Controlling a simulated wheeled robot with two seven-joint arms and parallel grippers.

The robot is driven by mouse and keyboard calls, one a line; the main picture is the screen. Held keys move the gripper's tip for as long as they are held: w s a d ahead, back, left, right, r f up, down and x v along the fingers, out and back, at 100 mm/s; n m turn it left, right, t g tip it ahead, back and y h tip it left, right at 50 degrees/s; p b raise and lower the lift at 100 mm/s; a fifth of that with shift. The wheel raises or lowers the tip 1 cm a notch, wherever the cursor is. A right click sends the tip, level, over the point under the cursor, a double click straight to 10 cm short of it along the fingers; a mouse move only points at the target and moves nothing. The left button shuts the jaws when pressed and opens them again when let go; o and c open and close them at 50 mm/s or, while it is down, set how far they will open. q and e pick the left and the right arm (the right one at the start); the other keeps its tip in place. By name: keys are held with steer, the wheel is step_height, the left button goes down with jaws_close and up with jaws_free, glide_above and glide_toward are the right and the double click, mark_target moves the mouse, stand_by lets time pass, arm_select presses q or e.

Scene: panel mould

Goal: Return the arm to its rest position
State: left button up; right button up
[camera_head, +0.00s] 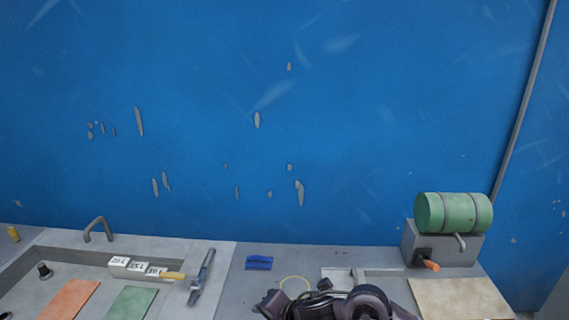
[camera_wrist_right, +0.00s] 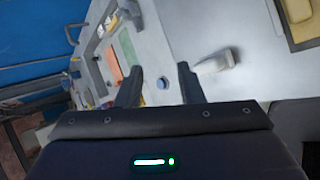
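My right arm (camera_head: 350,303) shows at the bottom middle of the head view, folded low in front of the worktop; its fingers cannot be made out there. In the right wrist view my right gripper (camera_wrist_right: 160,76) has its two dark fingers spread apart with nothing between them. Beyond the fingers lies the pale worktop, with a small blue round thing (camera_wrist_right: 162,84) on it that appears in the gap, at some distance. My left arm and gripper do not show in either view.
The grey mould tray holds an orange panel (camera_head: 68,299), a green panel (camera_head: 131,303) and white labelled blocks (camera_head: 137,267). A hammer-like tool (camera_head: 201,277) lies at its right edge.

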steer(key=s+d+r+m+t+h, duration=0.1)
steer(key=s+m, duration=0.2)
steer(key=m, duration=0.3)
steer(key=s+d+r+m+t, duration=0.1)
steer(key=s+r+m, duration=0.1)
steer(key=m, duration=0.4)
steer(key=s+d+f+m+g+h, duration=0.3)
steer(key=s+d+f+m, duration=0.1)
steer(key=s+d+m, duration=0.5)
steer(key=s+d+f+m+g+h, duration=0.25)
steer(key=s+d+m, duration=0.35)
steer(key=d, duration=0.6)
steer(key=s+f+g+b, duration=0.1)
steer(key=s+f+b, duration=0.15)
steer(key=f, duration=1.75)
steer(key=s+f+b, duration=0.1)
steer(key=f+b, duration=0.3)
steer(key=f, duration=1.5)
steer(key=s+d+f+b, duration=0.1)
steer(key=s+d+f, duration=0.1)
steer(key=s+f, duration=0.7)
steer(key=s+d+f+g+b, duration=0.1)
steer(key=s+f+b, duration=0.1)
steer(key=s+f, duration=0.7)
step_height(320, 180, down, 2)
steer(key=shift+s+d+f, duration=0.1)
steer(key=shift+s+d, duration=0.2)
steer(key=shift+d, duration=0.05)
